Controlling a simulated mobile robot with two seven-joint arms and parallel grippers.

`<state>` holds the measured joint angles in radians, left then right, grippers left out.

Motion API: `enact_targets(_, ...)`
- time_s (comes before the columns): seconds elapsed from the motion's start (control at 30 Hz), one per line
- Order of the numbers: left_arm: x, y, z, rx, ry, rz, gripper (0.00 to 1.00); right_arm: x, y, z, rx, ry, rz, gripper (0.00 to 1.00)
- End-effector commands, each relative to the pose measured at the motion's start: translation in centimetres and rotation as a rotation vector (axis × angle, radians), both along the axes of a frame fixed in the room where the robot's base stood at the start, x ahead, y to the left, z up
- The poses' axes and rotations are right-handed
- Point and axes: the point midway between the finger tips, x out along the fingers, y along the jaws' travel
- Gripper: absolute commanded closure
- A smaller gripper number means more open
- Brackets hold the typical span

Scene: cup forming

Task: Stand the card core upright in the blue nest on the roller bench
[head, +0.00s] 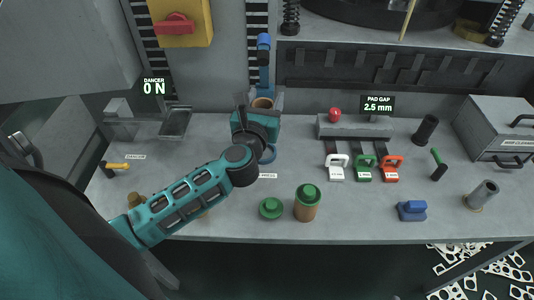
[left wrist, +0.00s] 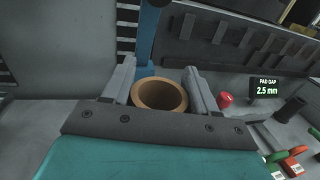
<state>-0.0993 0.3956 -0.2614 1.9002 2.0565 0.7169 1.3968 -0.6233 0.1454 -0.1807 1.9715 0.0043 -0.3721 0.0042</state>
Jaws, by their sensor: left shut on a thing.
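The card core (head: 263,103) is a brown open-topped tube, held roughly upright between the fingers of my left gripper (head: 264,100). In the left wrist view the core (left wrist: 160,94) sits between the two grey fingers, its round mouth facing up. A blue ring (head: 271,154), which looks like the nest, shows on the bench just in front of the gripper; my wrist hides much of it. I cannot tell whether the core touches anything below. My right gripper is not in view.
A blue-topped post (head: 264,60) stands behind the core. White, green and red tagged tools (head: 364,170) lie right of the gripper. A blue block (head: 412,210) and grey case (head: 495,125) are farther right.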

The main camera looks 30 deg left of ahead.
Motion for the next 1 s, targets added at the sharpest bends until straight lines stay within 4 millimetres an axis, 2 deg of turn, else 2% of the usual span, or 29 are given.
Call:
enact_targets(0.03,0.1,0.2,-1.5,0.003,0.002,0.006,0.72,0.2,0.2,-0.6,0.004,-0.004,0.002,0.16)
enact_targets(0.2,0.1,0.2,-4.6,0.003,0.002,0.006,0.72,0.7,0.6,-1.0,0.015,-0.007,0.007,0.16)
enact_targets(0.37,0.1,0.2,-5.9,0.003,0.001,0.006,0.72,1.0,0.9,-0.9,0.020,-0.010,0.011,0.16)
enact_targets(0.6,0.1,0.2,-9.2,0.004,0.001,0.004,0.72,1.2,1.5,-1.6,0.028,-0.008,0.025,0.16)
enact_targets(0.87,0.1,0.2,-9.3,0.001,-0.001,0.004,0.72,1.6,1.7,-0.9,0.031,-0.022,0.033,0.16)
enact_targets(1.0,0.1,0.1,-9.7,0.001,0.000,0.004,0.72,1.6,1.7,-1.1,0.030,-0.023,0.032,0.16)
